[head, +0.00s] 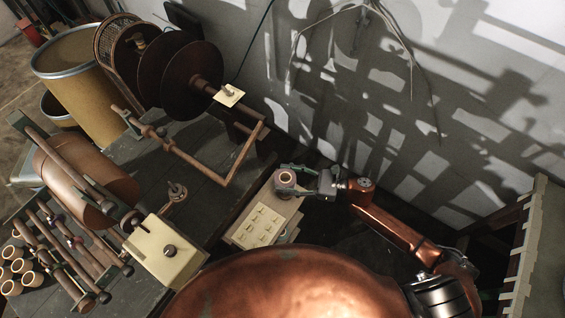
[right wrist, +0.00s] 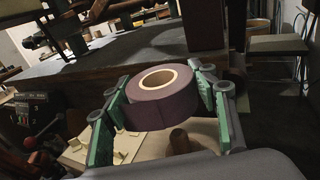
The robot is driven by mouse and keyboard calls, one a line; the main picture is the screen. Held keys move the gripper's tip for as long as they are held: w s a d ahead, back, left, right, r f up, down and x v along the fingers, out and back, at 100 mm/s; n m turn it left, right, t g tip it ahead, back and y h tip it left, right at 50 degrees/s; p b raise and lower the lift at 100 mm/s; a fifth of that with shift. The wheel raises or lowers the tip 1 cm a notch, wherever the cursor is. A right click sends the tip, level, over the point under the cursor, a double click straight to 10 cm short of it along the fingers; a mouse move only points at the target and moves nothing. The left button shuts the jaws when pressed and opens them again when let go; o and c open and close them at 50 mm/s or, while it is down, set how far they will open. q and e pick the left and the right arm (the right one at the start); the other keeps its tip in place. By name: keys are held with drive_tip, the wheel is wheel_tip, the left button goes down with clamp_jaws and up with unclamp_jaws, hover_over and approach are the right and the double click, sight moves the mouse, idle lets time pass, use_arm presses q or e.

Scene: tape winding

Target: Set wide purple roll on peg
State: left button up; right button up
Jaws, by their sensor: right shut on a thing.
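The wide purple roll (right wrist: 150,108) has a tan core and sits between the green finger pads of my right gripper (right wrist: 163,98) in the right wrist view. The gripper is shut on it. In the head view the roll (head: 285,184) shows from above at the end of my right gripper (head: 288,175), over the far end of a cream-topped stand. A brown wooden peg (right wrist: 180,141) stands below and nearer than the roll in the right wrist view. The roll appears apart from this peg. In the head view the peg is not clearly seen. My left gripper is not in view.
A cream panel with several small knobs (head: 262,224) is on the stand. A dark bench (head: 190,150) carries a winding machine with a crank and large discs (head: 192,80). Several tan cores (head: 14,270) lie at lower left. A wall stands behind.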

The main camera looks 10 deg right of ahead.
drive_tip(key=shift+w+f, duration=0.1)
drive_tip(key=shift+w, duration=0.2)
drive_tip(key=shift+s+f+b, duration=0.15)
drive_tip(key=shift+f+b, duration=0.5)
drive_tip(key=shift+f, duration=0.3)
drive_tip(key=shift+f+b, duration=0.75)
drive_tip(key=shift+f, duration=0.5)
drive_tip(key=shift+f+b, duration=0.9)
drive_tip(key=shift+f, duration=0.15)
drive_tip(key=o, duration=1.2)
drive_tip(key=shift+o, duration=0.2)
